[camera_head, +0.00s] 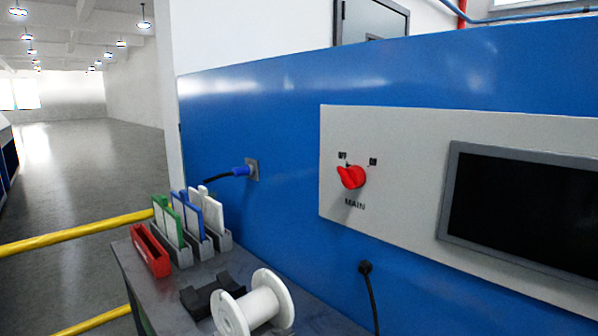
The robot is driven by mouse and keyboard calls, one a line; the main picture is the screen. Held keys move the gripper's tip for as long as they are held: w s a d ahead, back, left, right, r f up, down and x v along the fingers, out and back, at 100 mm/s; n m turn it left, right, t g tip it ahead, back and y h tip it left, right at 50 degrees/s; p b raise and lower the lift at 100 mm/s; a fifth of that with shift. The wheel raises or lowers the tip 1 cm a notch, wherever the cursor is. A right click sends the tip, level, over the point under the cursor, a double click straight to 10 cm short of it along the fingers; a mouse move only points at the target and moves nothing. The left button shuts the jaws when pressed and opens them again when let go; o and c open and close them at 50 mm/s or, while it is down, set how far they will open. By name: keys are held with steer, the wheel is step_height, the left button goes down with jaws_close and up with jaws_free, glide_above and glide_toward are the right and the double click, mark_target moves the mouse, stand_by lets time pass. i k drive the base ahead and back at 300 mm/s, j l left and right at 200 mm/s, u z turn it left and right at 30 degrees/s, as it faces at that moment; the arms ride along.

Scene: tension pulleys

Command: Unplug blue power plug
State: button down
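The blue power plug (241,171) sits in a grey wall socket (253,169) on the blue wall panel, left of centre. Its black cable (217,177) runs left from the plug and drops behind the upright cards on the table. The plug appears seated in the socket. My gripper is not in view.
A grey table (133,267) below holds a red holder (150,251), several upright cards in grey stands, a black cradle and a white spool (252,308). A red MAIN switch (351,177) and dark screen (520,210) are to the right. Yellow rails (75,233) are at left.

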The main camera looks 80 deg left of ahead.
mark_target(244, 171)
steer(key=k+u, duration=0.1)
steer(key=u, duration=1.8)
steer(key=l+u, duration=0.15)
steer(key=u, duration=0.6)
steer(key=i, duration=0.05)
